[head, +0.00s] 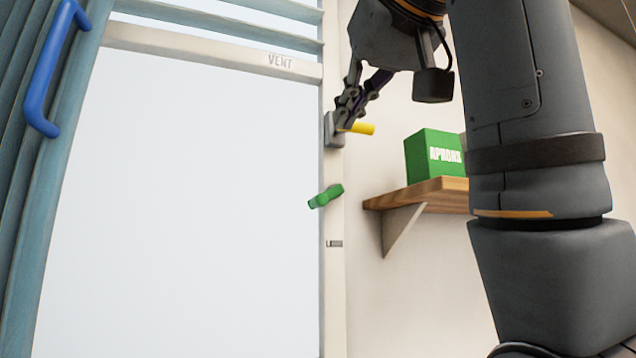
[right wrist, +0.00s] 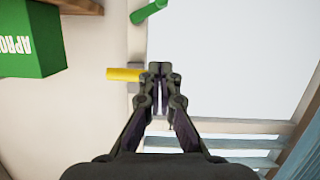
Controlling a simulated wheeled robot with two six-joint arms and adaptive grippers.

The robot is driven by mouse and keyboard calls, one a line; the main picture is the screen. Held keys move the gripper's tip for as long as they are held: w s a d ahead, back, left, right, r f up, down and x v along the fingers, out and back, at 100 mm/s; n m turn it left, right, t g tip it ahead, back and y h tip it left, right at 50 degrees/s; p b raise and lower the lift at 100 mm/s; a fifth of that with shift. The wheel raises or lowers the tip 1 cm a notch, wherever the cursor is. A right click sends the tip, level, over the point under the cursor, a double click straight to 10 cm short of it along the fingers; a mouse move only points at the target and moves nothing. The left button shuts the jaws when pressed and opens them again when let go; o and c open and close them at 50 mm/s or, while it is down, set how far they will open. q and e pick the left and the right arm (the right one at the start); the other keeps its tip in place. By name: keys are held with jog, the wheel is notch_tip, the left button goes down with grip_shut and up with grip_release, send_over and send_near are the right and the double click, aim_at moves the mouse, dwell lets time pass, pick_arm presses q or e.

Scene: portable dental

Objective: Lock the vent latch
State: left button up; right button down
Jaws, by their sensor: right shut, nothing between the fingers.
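The yellow latch lever (head: 360,129) sits on a grey mount (head: 333,133) on the window frame's right post, below the VENT label (head: 280,61). It points right, about level, away from the pane. My right gripper (head: 345,118) is shut and empty, at the mount and close to the lever's left end. In the right wrist view the shut fingertips (right wrist: 160,68) are just beside the yellow lever (right wrist: 123,74); I cannot tell whether they touch. A green handle (head: 326,196) is lower on the same post, tilted up to the right. My left gripper is not in view.
A green APRONS box (head: 430,154) stands on a wooden shelf (head: 415,194) right of the window, near my right arm. Slats (head: 220,25) run above the pane. A blue handle (head: 52,70) is at far left. The space before the pane is clear.

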aim_at(329, 195)
pick_arm(q)
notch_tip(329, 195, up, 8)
jog(key=p, duration=0.8)
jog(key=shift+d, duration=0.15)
pick_arm(e)
jog(key=w+a+f, duration=0.1)
jog(key=w+f, duration=0.1)
jog(key=w, duration=0.1)
jog(key=w+a+f, duration=0.1)
jog(key=w+f, duration=0.1)
jog(key=w, duration=0.1)
jog(key=w+f, duration=0.2)
jog(key=w, duration=0.1)
jog(key=shift+w+a+f, duration=0.15)
jog(key=shift+a+f, duration=0.2)
jog(key=shift+a, duration=0.05)
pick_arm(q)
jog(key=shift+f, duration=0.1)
pick_arm(e)
jog(key=shift+d+f, duration=0.1)
